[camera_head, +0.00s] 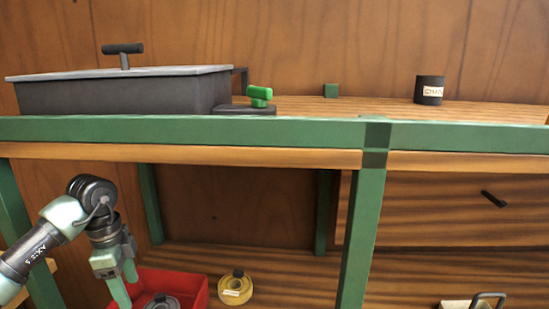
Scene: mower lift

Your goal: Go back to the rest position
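My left arm comes in from the left, and its gripper (120,285) points down in front of the red bin (192,283) on the lower shelf. The fingers partly overlap the bin in the picture, and their tips are cut off or hard to make out. I cannot tell whether the gripper is open or shut. No object is visibly held in it. My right arm and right gripper are not in view.
A dark round part (162,301) lies in the bin. Above, the green-framed bench (240,132) holds a grey lidded box (120,95), a green knob (259,93) and a black can (429,90). A drawer (455,210) is at right.

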